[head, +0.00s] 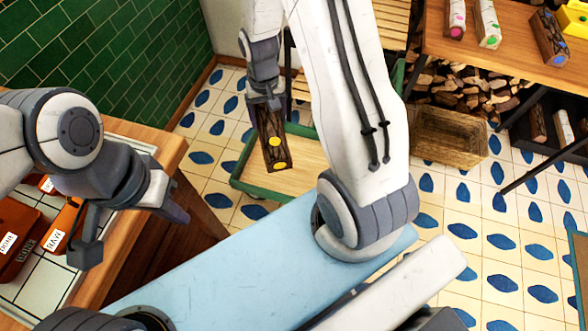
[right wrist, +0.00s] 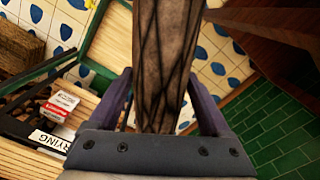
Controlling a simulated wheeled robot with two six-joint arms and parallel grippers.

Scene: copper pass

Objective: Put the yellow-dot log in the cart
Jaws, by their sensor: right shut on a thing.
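The yellow-dot log (head: 273,150) is dark brown with two yellow dots on its side. It hangs tilted from my right gripper (head: 267,103), which is shut on its upper part. In the right wrist view the log (right wrist: 160,60) runs up between the two fingers (right wrist: 160,102). A cart with a green rim (head: 247,186) and a pale wooden bed stands on the floor. The log overlaps the cart in the head view and appears held above it. The cart's green rim also shows in the right wrist view (right wrist: 103,38). My left gripper (head: 132,232) is open and empty by the counter edge.
A wooden table (head: 495,55) at upper right holds several dotted logs, with firewood (head: 470,88) beneath. A brown crate (head: 448,135) stands right of the cart. A tiled counter (head: 25,285) with labelled orange-brown containers is at left. A slatted rack (right wrist: 25,155) carries a partly hidden sign.

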